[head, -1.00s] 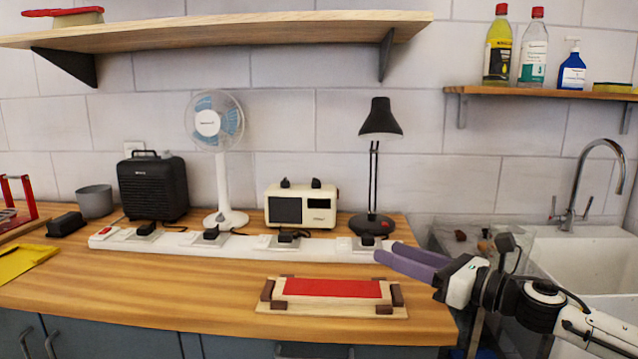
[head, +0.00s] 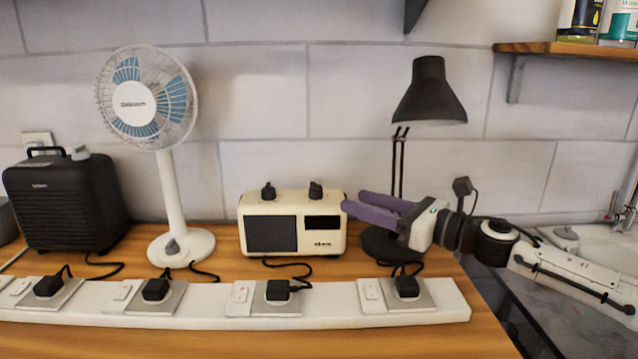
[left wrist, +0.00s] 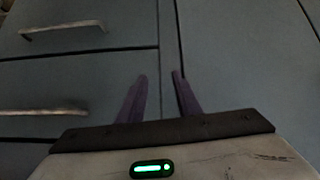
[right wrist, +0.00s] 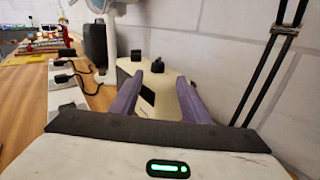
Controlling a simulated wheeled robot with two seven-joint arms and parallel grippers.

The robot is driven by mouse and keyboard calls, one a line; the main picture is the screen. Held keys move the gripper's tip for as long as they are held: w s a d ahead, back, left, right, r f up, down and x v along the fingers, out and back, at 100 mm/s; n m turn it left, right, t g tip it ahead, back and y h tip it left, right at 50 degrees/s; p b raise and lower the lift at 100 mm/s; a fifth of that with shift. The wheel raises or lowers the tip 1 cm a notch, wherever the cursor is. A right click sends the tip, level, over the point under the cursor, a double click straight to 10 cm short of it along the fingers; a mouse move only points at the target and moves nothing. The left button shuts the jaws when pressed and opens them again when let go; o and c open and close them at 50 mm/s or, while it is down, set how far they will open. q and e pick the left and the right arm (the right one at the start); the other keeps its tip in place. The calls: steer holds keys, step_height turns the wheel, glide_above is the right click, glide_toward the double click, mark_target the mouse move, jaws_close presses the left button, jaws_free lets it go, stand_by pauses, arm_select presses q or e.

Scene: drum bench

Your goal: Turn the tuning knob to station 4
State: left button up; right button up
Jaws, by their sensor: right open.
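The cream radio (head: 322,239) stands on the wooden counter, with a dark speaker panel and a small dark window on its front. Two black knobs sit on its top, a left one (head: 268,191) and a right one (head: 315,190); which is the tuning knob, I cannot tell. My right gripper (head: 352,203) is open and empty at the radio's upper right. In the right wrist view the radio (right wrist: 122,75) and its knobs lie beyond the right gripper's fingers (right wrist: 168,72). My left gripper (left wrist: 160,76) is open and empty before the cabinet fronts.
A black desk lamp (head: 428,92) stands behind my right gripper. A white fan (head: 172,190) and a black heater-like box (head: 65,203) stand left of the radio. A white power strip (head: 210,305) with several plugs and cords runs along the front. A shelf (head: 570,50) hangs at upper right.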

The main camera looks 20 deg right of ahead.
mark_target(321, 190)
steer(key=p+x, duration=0.1)
steer(key=x, duration=0.8)
steer(key=shift+s+a+p, duration=0.1)
steer(key=shift+p, duration=0.25)
steer(key=c, duration=1.1)
